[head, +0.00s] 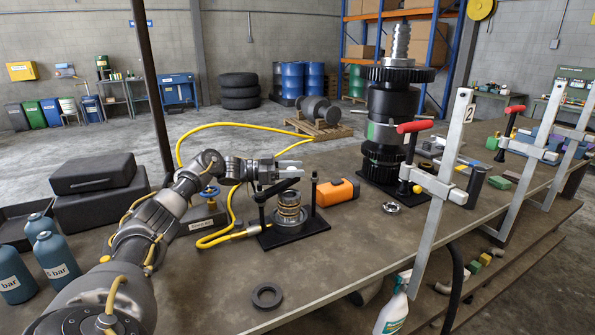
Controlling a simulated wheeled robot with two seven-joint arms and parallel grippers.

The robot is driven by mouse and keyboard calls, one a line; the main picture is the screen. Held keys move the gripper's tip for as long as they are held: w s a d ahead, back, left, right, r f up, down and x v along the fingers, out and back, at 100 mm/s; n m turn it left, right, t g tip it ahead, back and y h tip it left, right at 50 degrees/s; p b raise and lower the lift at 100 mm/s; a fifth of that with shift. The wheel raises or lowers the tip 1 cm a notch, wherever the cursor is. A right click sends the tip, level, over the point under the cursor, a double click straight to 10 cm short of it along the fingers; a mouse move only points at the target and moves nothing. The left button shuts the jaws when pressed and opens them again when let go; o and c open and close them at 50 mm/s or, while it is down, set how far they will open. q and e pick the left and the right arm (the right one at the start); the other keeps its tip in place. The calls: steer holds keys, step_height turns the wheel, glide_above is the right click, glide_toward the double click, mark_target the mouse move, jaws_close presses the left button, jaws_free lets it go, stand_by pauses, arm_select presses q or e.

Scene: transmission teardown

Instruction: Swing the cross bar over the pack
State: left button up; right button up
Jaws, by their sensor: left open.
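The pack (289,208), a round stack of metallic and amber rings, stands upright on a black base plate (313,229). A black post rises on each side of it; the right post (313,190) stands free at its top. The dark cross bar (274,188) starts at the top of the left post (262,213) and slants back and right, seemingly behind the pack's top. My left gripper (297,169) is open, with its pale fingers pointing right just above the bar's far end. I cannot tell whether they touch it. My right gripper is out of view.
A yellow hose (213,241) runs to the fixture's left side. A tall gear shaft assembly (392,110) and a clamp (440,180) stand right. A black ring (267,296) lies in front on mostly clear bench.

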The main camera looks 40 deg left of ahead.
arm_select(q)
steer(key=b+v, duration=0.1)
steer(key=v, duration=0.5)
steer(key=shift+b, duration=0.4)
steer(key=shift+s+a, duration=0.1)
steer(key=shift+c, duration=0.5)
